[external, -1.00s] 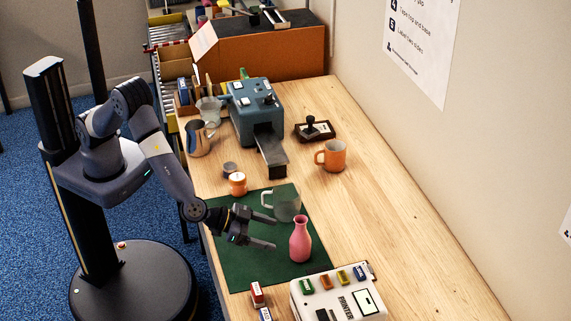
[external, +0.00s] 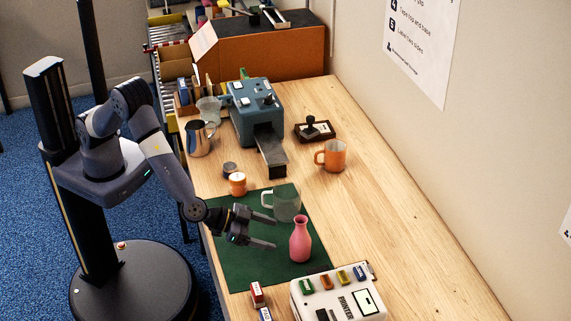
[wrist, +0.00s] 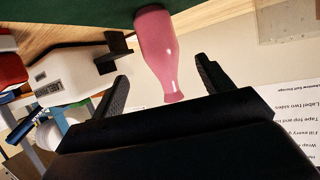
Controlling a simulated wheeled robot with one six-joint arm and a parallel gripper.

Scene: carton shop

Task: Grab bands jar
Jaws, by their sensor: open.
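No label naming a bands jar can be read. A pink narrow-necked vessel (external: 300,243) stands upright on the green mat (external: 240,270). It also shows in the wrist view (wrist: 158,47), upside down, its neck between the fingers. A clear glass mug (external: 287,206) stands behind it on the mat. A small orange pot with a pale top (external: 237,184) is at the mat's far left edge. My gripper (external: 270,232) is open and empty, its fingertips pointing right, just left of the pink vessel. It also shows in the wrist view (wrist: 161,72). Contact with the vessel cannot be told.
A white printer (external: 335,300) with coloured blocks on it stands at the near edge. A blue machine (external: 256,112), an orange mug (external: 331,156), a stamp on a dark base (external: 314,129) and a metal pitcher (external: 198,140) stand farther back. The right side of the table is clear.

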